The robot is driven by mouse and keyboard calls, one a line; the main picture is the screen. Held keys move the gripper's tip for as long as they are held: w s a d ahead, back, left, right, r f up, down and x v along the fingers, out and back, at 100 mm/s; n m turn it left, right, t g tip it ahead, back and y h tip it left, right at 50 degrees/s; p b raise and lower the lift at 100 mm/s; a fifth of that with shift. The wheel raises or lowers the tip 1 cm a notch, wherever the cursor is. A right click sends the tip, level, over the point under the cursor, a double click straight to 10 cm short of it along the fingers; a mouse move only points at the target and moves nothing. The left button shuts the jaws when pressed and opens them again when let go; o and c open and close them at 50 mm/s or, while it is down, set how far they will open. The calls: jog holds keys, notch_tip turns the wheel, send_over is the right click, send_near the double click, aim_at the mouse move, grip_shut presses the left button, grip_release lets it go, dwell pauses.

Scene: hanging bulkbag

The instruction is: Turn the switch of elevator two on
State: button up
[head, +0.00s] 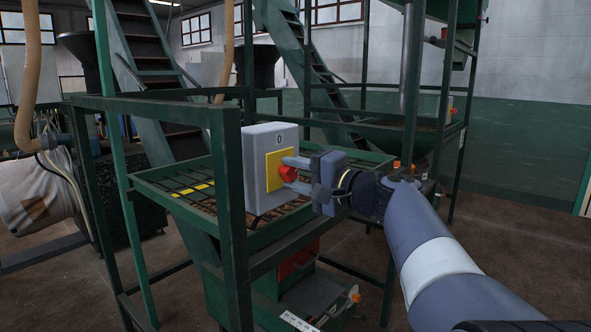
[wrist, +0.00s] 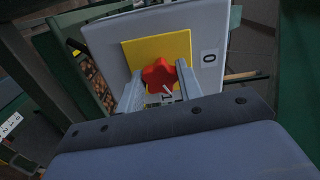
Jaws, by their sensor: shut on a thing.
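A grey switch box (head: 262,180) stands at the middle of the head view, with a yellow plate (head: 274,168) on its face and a "0" label above it. A red knob (head: 288,173) sits on the plate. My gripper (head: 290,168) reaches in from the right and is shut on the red knob. In the wrist view the red knob (wrist: 159,75) is between the two fingers, in front of the yellow plate (wrist: 183,45). The "0" label (wrist: 209,58) is at the right. A label near the fingers is partly hidden.
A green metal frame post (head: 229,200) stands left of the box. A green grated tray (head: 180,189) lies behind and below it. Green stairs (head: 150,60) rise at the back left. Open floor (head: 490,250) is at the right.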

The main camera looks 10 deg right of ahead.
jog(key=m+p, duration=0.2)
jog(key=m, duration=0.2)
jog(key=shift+m, duration=0.3)
dwell(0.4)
jog(key=o, duration=1)
jog(key=v, duration=1)
jog(key=shift+s+d, duration=0.25)
jog(key=shift+s, duration=0.05)
